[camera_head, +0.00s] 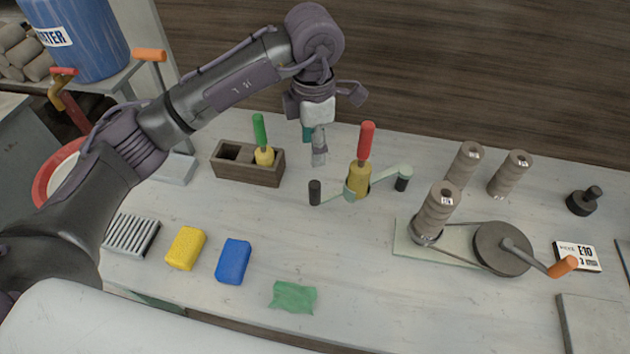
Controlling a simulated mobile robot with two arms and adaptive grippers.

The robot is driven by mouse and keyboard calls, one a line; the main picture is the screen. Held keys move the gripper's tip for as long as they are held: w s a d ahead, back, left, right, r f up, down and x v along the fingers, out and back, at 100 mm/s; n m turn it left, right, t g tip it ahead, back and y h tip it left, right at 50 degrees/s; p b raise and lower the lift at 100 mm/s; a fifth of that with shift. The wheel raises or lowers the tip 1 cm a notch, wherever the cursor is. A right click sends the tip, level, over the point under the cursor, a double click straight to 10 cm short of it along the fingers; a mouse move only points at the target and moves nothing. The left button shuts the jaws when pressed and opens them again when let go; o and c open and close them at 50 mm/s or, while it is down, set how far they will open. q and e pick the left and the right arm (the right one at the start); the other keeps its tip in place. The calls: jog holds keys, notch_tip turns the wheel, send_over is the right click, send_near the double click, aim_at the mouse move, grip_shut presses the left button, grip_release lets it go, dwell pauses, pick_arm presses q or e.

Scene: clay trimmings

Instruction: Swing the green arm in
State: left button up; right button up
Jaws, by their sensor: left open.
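A pale green arm (385,175) stands on the table right of centre. It runs from a black post (402,182) on the right to the foot of a tool with a yellow body and red handle (366,140). A second black post (315,192) stands at its left end. How the arm meets the tool's foot is hard to make out. My left gripper (314,148) hangs pointing down, left of the red handle and behind the left post. It is open, with nothing seen between its fingers, and apart from the green arm. My right gripper is out of view.
A wooden box (249,172) with a green-handled tool is left of my gripper. A spool winder with an orange-handled crank (502,248) stands right. A yellow sponge (186,248), blue block (233,262) and green cloth (293,297) lie in front. The table between is clear.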

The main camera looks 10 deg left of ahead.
aim_at(314, 184)
pick_arm(q)
notch_tip(314, 184, down, 13)
jog(key=p, duration=0.4)
jog(key=shift+s+d+r, duration=0.1)
jog(key=shift+s+r, duration=0.05)
jog(key=shift+r, duration=0.05)
jog(key=shift+f, duration=0.5)
grip_shut()
